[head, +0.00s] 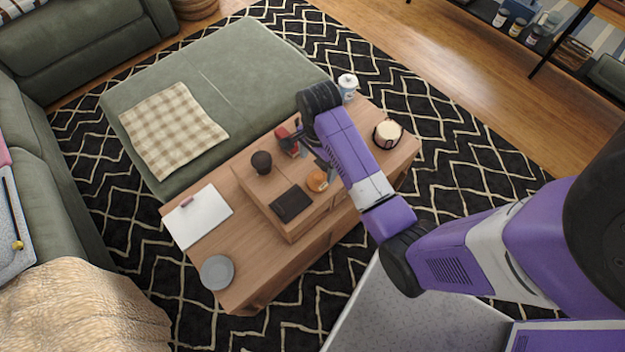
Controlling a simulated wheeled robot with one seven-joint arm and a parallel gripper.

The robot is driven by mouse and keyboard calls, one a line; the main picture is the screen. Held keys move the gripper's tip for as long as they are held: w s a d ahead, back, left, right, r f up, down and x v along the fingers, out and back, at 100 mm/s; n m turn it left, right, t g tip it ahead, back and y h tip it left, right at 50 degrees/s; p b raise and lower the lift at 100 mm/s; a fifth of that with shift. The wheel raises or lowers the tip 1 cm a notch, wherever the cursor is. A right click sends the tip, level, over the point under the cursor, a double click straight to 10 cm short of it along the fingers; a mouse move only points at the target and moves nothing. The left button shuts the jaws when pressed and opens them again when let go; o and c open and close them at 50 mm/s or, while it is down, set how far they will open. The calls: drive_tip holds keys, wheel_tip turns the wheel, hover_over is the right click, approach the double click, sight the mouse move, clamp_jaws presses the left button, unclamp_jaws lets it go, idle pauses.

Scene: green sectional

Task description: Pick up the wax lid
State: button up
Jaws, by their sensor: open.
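I cannot tell for sure which thing is the wax lid. A small round orange item (317,181) on the raised part of the coffee table may be it or may carry it. A cream, round-topped item with a dark band (387,133) stands at the table's right end. My gripper (308,149) is open above the raised part of the table, just above the orange item in the picture. It is small and partly hidden by my purple forearm. A red item (284,134) shows beside it. I see nothing held, though the fingertips are hard to make out.
The wooden coffee table (238,294) also bears a dark cup (261,161), a black book (291,204), a white notebook (198,216), a grey plate (217,272) and a white jar (347,84). A green sectional (235,70) borders it behind.

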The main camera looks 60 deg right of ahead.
sight(319, 177)
drive_tip(key=shift+s+f+b, duration=0.15)
drive_tip(key=shift+f+b, duration=0.05)
drive_tip(key=shift+f, duration=1.75)
drive_tip(key=shift+s+f+b, duration=0.1)
drive_tip(key=shift+f+b, duration=0.05)
drive_tip(key=shift+f, duration=1.8)
drive_tip(key=c, duration=1.4)
drive_tip(key=shift+c, duration=0.2)
drive_tip(key=shift+r, duration=0.1)
